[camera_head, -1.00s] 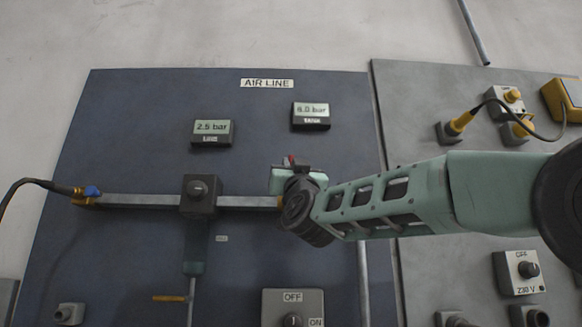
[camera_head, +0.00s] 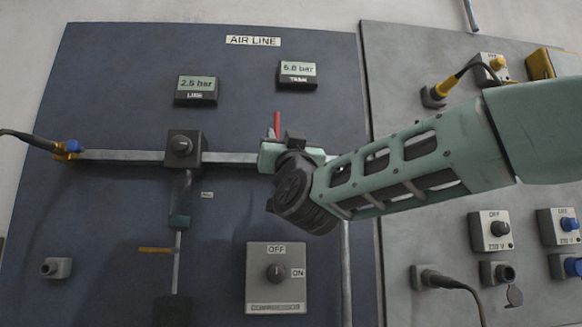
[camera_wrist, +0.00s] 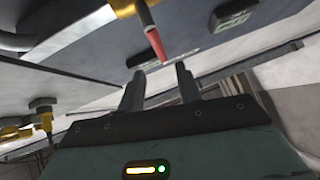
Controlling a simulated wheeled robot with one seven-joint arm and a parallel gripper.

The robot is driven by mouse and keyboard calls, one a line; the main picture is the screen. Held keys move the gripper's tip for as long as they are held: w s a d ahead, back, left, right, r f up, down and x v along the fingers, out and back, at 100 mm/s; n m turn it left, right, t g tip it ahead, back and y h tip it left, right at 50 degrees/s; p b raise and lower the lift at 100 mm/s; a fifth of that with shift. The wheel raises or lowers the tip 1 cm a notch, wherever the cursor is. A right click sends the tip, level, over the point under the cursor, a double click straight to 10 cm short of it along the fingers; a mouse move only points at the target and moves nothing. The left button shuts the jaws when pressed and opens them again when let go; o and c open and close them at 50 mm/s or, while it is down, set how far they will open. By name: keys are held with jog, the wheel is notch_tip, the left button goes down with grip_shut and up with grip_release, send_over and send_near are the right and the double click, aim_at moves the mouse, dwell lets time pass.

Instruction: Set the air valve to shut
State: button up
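The air valve has a red handle (camera_head: 277,125) that stands upright in the head view, across the horizontal pipe (camera_head: 230,158). Its body is mostly hidden behind my gripper there. In the wrist view the red handle (camera_wrist: 155,42) hangs from a yellow valve body (camera_wrist: 123,8). My gripper (camera_wrist: 160,71) is open, with its two dark fingers apart and nothing held between them. The handle's tip shows just beyond the gap between the fingertips; I cannot tell whether they touch. In the head view my fingers are hidden by the hand.
A line gauge (camera_head: 196,90) reads 2.5 bar, and a tank gauge (camera_head: 297,74) is at its right. A compressor switch box (camera_head: 276,278) sits below my gripper. A grey panel (camera_head: 400,150) with sockets, knobs and cables stands at the right.

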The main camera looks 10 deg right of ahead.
jog(key=a+b+v, duration=0.1)
jog(key=v, duration=0.7)
jog(key=shift+s+d+f, duration=0.3)
jog(key=shift+d, duration=0.25)
jog(key=shift+f, duration=0.1)
jog(key=s+a+f+n+g+y, duration=0.15)
jog(key=f+g, duration=0.35)
jog(key=f, duration=0.6)
jog(key=s+a+f+n+g+y, duration=0.1)
jog(key=s+a+f+n+g, duration=0.15)
jog(key=f+g, duration=0.55)
jog(key=s+a+f+n+g+y, duration=0.2)
jog(key=a+f+n+g, duration=0.1)
jog(key=f, duration=1)
jog(key=s+d+f+g+h, duration=0.45)
jog(key=s+d+f, duration=0.25)
jog(key=s+f, duration=0.3)
jog(key=s+d+f+g+h, duration=0.3)
jog(key=s+d+f+g, duration=0.35)
jog(key=s+f, duration=0.35)
notch_tip(320, 180, up, 23)
jog(key=s+p, duration=0.1)
jog(key=p, duration=2.2)
jog(key=shift+d+r+m, duration=0.2)
jog(key=shift+d+m, duration=0.2)
jog(key=shift+d, duration=0.05)
